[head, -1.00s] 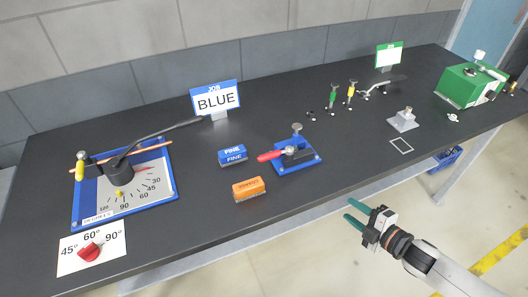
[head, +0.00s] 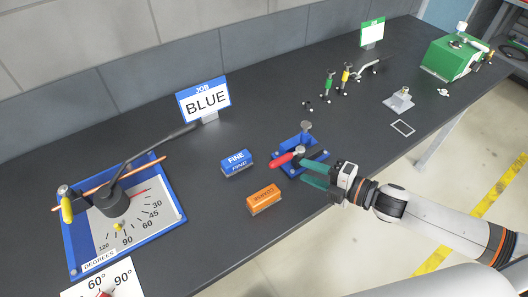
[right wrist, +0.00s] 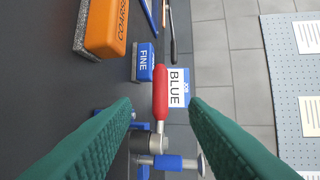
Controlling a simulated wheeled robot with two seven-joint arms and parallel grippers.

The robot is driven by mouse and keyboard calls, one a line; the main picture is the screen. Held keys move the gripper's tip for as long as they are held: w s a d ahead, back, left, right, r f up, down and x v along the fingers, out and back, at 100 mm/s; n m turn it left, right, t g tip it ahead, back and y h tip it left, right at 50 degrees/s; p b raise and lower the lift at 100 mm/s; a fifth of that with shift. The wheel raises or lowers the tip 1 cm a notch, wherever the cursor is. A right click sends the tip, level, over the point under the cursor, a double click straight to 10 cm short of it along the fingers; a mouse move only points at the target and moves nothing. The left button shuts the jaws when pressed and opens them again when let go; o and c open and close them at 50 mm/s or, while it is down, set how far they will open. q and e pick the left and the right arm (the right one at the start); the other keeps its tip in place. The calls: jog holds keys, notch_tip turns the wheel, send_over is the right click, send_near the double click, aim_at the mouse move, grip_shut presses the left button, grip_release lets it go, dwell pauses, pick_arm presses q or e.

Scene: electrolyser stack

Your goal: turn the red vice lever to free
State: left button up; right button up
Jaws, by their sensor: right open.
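The red vice lever (head: 281,160) sticks out to the left from the small blue vice (head: 284,143) on the dark bench. In the right wrist view the red lever (right wrist: 160,92) stands between and beyond the tips of my two green fingers, apart from both. My right gripper (head: 308,172) is open, at the front right of the vice, its fingers partly covering the vice body. In the right wrist view my right gripper (right wrist: 160,108) straddles the lever's line with nothing held. My left gripper is not in view.
A blue FINE block (head: 237,163) and an orange COARSE block (head: 264,199) lie left of the vice. A blue bending plate (head: 165,225) with a dial is at the left, a BLUE job sign (head: 204,101) behind. A grey block (head: 398,102) and green unit (head: 455,58) are at right.

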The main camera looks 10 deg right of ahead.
aim_at(284, 162)
jog(key=shift+r+p+x, duration=0.2)
jog(key=shift+p+x, duration=0.3)
jog(key=shift+x, duration=0.7)
jog(key=p+x, duration=0.1)
jog(key=x, duration=0.6)
jog(key=shift+w+a+f+p, duration=0.1)
jog(key=shift+w+a+p, duration=0.05)
jog(key=shift+p, duration=0.25)
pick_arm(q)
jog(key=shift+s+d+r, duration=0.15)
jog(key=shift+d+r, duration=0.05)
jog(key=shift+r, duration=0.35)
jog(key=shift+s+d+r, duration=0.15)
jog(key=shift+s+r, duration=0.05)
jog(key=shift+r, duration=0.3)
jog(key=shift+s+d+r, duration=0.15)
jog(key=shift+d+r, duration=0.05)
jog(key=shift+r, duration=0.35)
pick_arm(e)
jog(key=shift+w+a+f, duration=0.2)
jog(key=shift+w+a, duration=0.15)
jog(key=shift+w, duration=0.05)
grip_shut()
